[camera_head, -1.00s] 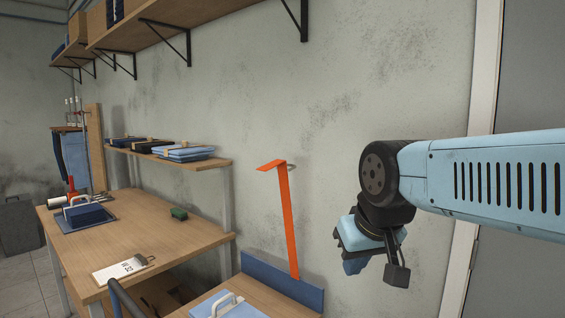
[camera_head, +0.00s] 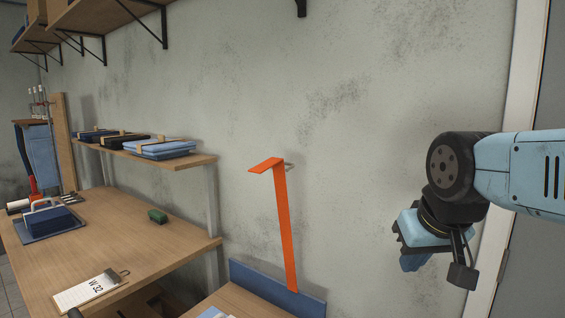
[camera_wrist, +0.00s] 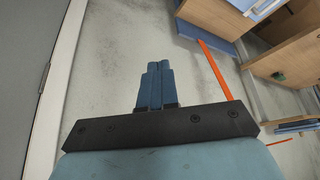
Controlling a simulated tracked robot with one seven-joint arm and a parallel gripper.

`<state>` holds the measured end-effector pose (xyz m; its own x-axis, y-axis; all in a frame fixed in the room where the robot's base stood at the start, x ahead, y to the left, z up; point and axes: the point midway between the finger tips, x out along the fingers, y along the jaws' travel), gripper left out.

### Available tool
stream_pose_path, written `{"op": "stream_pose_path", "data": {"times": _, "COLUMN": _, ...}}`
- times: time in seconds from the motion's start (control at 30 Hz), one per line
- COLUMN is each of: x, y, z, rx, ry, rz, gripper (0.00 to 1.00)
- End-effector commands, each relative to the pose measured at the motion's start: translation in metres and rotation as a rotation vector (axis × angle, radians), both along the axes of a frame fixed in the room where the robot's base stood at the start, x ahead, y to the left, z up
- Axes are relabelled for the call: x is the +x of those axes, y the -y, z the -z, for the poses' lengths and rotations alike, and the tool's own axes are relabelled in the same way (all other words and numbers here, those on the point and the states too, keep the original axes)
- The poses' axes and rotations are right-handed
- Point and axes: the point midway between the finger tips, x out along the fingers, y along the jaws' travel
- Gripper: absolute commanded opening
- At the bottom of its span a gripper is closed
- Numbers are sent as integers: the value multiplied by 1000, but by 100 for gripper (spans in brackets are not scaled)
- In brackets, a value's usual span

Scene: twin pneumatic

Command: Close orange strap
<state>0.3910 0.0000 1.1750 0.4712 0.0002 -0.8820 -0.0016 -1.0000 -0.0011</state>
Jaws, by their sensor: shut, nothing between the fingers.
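The orange strap (camera_head: 283,225) stands up from the small bench against the wall in the head view. Its upper end is bent over to the left near a small metal piece on the wall. In the wrist view the strap (camera_wrist: 214,70) shows as a slanted orange strip, partly hidden behind my gripper's mount, with another orange piece at the lower right. My gripper (camera_wrist: 156,66) is shut with its blue fingers together and nothing between them. In the head view my gripper (camera_head: 415,258) is right of the strap, well apart from it.
The small bench has a blue back edge (camera_head: 275,288). A wooden table (camera_head: 150,245) at left carries a clipboard (camera_head: 92,290), a green block (camera_head: 157,215) and a blue item. A wall shelf (camera_head: 180,163) holds folded cloths. A white door frame (camera_head: 520,110) stands at right.

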Motion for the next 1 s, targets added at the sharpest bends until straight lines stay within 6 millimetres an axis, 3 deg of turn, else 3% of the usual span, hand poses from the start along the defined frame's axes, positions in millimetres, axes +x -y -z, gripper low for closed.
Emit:
{"op": "stream_pose_path", "data": {"times": 0.13, "x": 10, "y": 2, "z": -11, "rx": 38, "ry": -18, "rz": 44, "gripper": 0}}
{"op": "stream_pose_path", "data": {"times": 0.27, "x": 33, "y": 6, "z": -37, "rx": 131, "ry": -65, "rz": 165, "gripper": 0}}
{"op": "stream_pose_path", "data": {"times": 0.6, "x": 121, "y": -15, "z": -114, "rx": 401, "ry": -266, "rz": 651, "gripper": 0}}
{"op": "stream_pose_path", "data": {"times": 1.0, "x": 229, "y": -56, "z": -171, "rx": 547, "ry": -499, "rz": 1256, "gripper": 0}}
